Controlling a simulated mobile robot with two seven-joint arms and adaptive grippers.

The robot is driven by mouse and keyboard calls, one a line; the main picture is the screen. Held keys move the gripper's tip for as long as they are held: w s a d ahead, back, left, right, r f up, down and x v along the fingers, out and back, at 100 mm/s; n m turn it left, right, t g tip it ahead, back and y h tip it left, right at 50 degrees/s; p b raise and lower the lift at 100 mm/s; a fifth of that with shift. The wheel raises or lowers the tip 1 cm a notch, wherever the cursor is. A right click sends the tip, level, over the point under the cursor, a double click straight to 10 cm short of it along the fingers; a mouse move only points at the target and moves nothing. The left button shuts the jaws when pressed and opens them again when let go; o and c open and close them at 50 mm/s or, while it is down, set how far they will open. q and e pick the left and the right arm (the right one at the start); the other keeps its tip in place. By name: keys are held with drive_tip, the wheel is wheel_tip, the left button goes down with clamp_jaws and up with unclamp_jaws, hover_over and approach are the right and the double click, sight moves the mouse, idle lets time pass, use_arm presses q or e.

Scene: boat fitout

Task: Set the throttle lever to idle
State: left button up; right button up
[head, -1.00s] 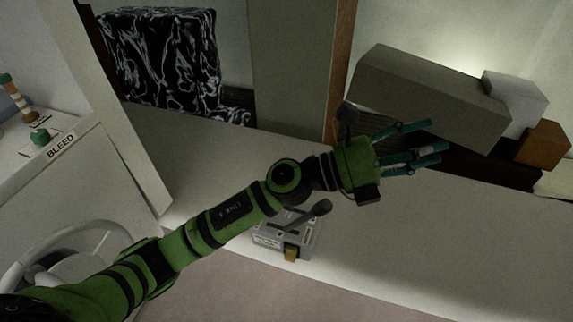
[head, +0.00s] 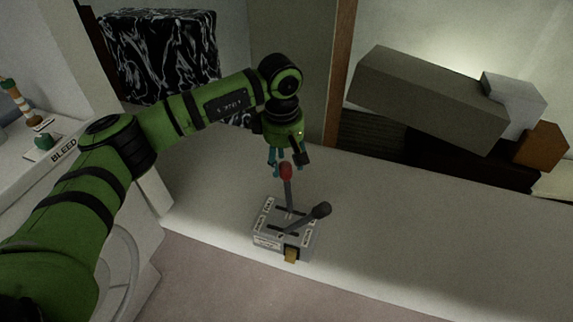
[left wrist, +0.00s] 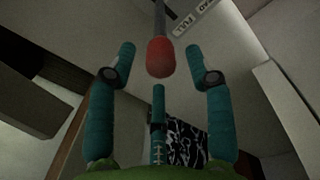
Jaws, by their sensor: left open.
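A grey control box (head: 268,241) with two levers stands on the pale surface. One lever has a red knob (head: 286,172) and stands nearly upright. The other has a dark knob (head: 321,210) and leans to the right. I cannot tell from the small labels which is the throttle. My left gripper (head: 277,164) is open and points down at the red knob from above. In the left wrist view the red knob (left wrist: 160,58) sits between the spread teal fingers, apart from them. A label reading FULL (left wrist: 187,22) shows beyond it. My right gripper is not in view.
A brass-coloured tab (head: 291,256) sits at the box's front. A panel marked BLEED (head: 63,152) is at left. Grey blocks (head: 430,100) lie at the back right. The pale surface right of the box is clear.

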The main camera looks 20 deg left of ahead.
sight(286, 164)
use_arm(q)
wheel_tip(286, 164, down, 2)
drive_tip(key=shift+f+p, duration=0.1)
drive_tip(key=shift+p, duration=0.25)
drive_tip(key=shift+w+d+f, duration=0.1)
drive_tip(key=shift+f, duration=0.45)
clamp_jaws()
drive_tip(key=d+f+b, duration=0.2)
drive_tip(key=d+b, duration=0.7)
drive_tip(key=d, duration=0.1)
drive_tip(key=shift+s+d+f+b, duration=0.25)
drive_tip(key=shift+s+f+b, duration=0.05)
drive_tip(key=shift+f, duration=0.05)
unclamp_jaws()
drive_tip(key=shift+d, duration=0.25)
